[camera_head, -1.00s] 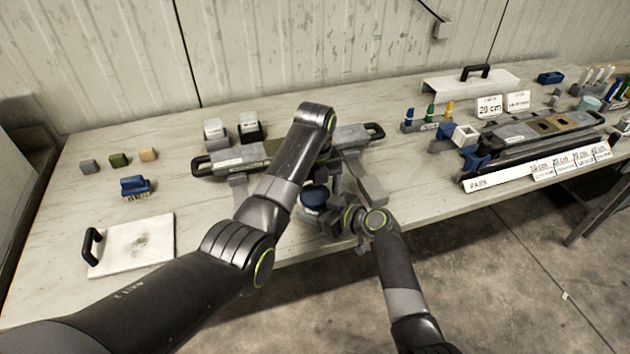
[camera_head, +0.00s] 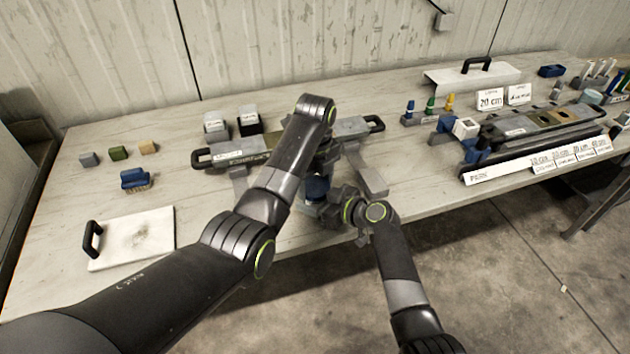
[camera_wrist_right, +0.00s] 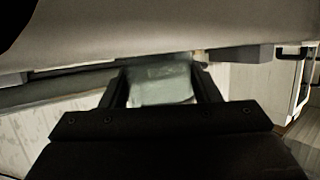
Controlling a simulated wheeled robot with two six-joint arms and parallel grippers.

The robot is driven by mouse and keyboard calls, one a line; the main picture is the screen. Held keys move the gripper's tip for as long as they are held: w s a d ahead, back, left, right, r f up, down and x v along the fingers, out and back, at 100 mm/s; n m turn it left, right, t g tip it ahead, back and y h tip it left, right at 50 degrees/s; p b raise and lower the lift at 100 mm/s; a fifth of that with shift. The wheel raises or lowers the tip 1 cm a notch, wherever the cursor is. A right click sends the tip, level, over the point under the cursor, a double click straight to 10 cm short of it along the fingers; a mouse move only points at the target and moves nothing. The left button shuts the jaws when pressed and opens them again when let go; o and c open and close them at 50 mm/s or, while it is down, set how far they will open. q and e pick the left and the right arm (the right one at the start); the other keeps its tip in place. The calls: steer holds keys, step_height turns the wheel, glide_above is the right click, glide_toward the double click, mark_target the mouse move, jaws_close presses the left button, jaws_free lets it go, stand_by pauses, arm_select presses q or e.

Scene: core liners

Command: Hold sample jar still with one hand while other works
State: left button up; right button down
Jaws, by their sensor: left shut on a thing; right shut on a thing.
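The sample jar (camera_wrist_right: 162,86) shows in the right wrist view as a pale, translucent body between two dark fingers. My right gripper (camera_wrist_right: 162,97) is shut on it; in the head view this gripper (camera_head: 332,210) is low at the table's front edge. A blue lid (camera_head: 316,187) shows just above it. My left gripper (camera_head: 322,168) comes down from above and is shut at the blue lid. Its fingertips are mostly hidden by its own wrist, and I cannot tell whether lid and jar touch.
A long grey rack with black handles (camera_head: 225,152) lies behind the grippers. A white board with a handle (camera_head: 140,238) lies at left, near a blue brush (camera_head: 134,180) and small blocks. A labelled rack (camera_head: 545,122) stands at right.

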arm_select(q)
steer(key=n, duration=1.2)
steer(key=shift+r+n, duration=0.1)
steer(key=shift+n, duration=0.3)
steer(key=o, duration=0.9)
steer(key=shift+o, duration=0.9)
steer(key=shift+s+d, duration=0.1)
